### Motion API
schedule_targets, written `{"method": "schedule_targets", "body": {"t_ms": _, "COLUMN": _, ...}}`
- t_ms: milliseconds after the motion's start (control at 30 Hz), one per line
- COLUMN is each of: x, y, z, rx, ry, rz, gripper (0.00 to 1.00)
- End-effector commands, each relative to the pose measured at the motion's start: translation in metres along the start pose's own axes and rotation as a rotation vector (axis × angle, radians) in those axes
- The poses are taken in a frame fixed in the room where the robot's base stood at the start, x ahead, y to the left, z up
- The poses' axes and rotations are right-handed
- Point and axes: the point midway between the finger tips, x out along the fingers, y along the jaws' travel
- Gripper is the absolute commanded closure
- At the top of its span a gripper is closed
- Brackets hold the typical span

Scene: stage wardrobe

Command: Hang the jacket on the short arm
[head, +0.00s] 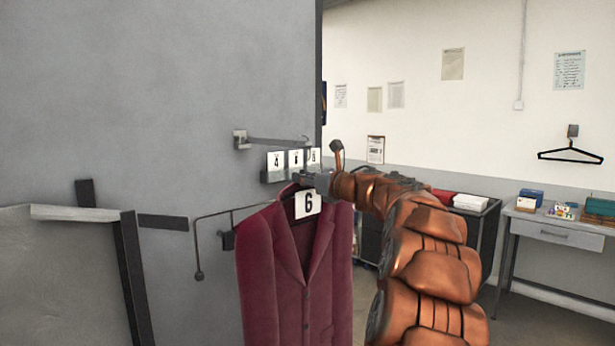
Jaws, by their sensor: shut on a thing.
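The maroon jacket (256,270) hangs upright on a hanger, with a white tag numbered 6 (308,204) at its collar. My gripper (314,183) is shut at the top of the jacket, on its hanger; the fingertips and hook are hard to make out. A grey metal arm (278,141) sticks out from a bracket on the grey wall, above and behind the jacket. A thin black rod (228,211) with a ball at its lower end shows left of the jacket, near a small dark wall bracket (227,240). I cannot tell which is the short arm.
Number cards (276,161) sit on the wall just behind my gripper. At right are a dark cart (478,222), a grey desk (553,232) with boxes, and an empty black hanger (570,154) on the far wall.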

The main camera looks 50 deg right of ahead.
Motion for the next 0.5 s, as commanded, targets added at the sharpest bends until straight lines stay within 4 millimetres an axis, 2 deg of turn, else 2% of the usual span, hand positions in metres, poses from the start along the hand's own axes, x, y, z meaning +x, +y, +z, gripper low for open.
{"method": "schedule_targets", "body": {"t_ms": 167, "x": 0.010, "y": 0.000, "z": 0.003, "rx": 0.000, "ry": -0.002, "rz": -0.001, "gripper": 1.00}}
{"method": "schedule_targets", "body": {"t_ms": 233, "x": 0.009, "y": -0.001, "z": -0.004, "rx": -0.002, "ry": -0.002, "rz": -0.003, "gripper": 1.00}}
{"method": "schedule_targets", "body": {"t_ms": 500, "x": 0.009, "y": 0.000, "z": -0.007, "rx": -0.001, "ry": -0.002, "rz": -0.001, "gripper": 1.00}}
